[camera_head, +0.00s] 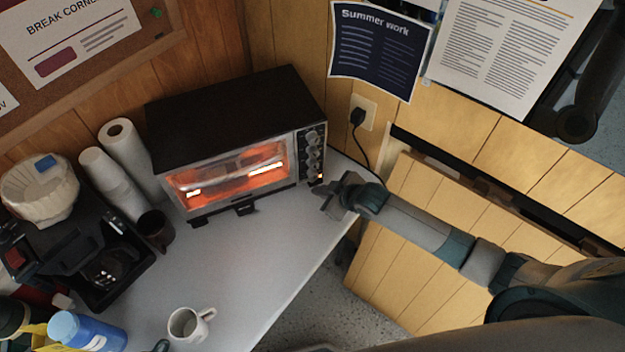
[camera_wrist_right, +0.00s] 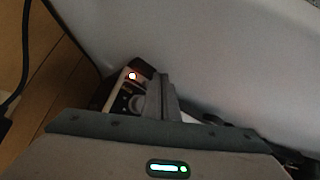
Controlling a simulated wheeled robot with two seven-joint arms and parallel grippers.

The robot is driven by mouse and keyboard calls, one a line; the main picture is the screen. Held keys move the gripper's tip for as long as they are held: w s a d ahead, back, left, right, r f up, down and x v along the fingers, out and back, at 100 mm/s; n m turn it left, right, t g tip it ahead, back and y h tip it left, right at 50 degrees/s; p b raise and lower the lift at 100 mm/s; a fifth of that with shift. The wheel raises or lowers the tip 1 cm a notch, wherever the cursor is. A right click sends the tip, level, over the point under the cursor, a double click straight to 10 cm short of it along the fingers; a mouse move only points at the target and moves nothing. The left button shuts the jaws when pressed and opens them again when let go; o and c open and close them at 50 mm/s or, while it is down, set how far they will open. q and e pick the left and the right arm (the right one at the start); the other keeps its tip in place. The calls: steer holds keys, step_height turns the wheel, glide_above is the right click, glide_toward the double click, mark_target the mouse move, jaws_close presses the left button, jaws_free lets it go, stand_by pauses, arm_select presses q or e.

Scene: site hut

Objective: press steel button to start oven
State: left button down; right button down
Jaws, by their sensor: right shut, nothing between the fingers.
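The toaster oven (camera_head: 235,115) is black with a steel front and stands on the light counter against the wood wall. Its window (camera_head: 230,175) glows orange, with bright heating bars inside. Its control panel (camera_head: 311,150) on the right has a column of knobs. My right gripper (camera_head: 328,203) is shut and empty, just in front of the panel's lower end. In the right wrist view the shut fingers (camera_wrist_right: 160,95) lie beside a round control (camera_wrist_right: 136,103) and a small lit red-white lamp (camera_wrist_right: 132,76). The fingers hide part of the panel; I cannot tell whether they touch the steel button.
A black cord runs from the wall outlet (camera_head: 363,110) behind the oven. Left of the oven stand paper rolls (camera_head: 128,155), a dark cup (camera_head: 155,228) and a coffee maker (camera_head: 75,250). A white mug (camera_head: 188,324) stands near the front. The counter (camera_head: 235,260) before the oven is clear.

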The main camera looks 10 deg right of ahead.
steer(key=shift+s, duration=0.1)
stand_by(0.3)
steer(key=shift+s+d+r+p, duration=0.1)
steer(key=shift+s+d+p, duration=0.05)
steer(key=shift+s+p, duration=0.65)
steer(key=shift+s+d+p, duration=0.15)
steer(key=shift+s+p, duration=0.35)
steer(key=shift+s, duration=0.6)
steer(key=shift+s+d, duration=0.1)
steer(key=shift+s, duration=0.4)
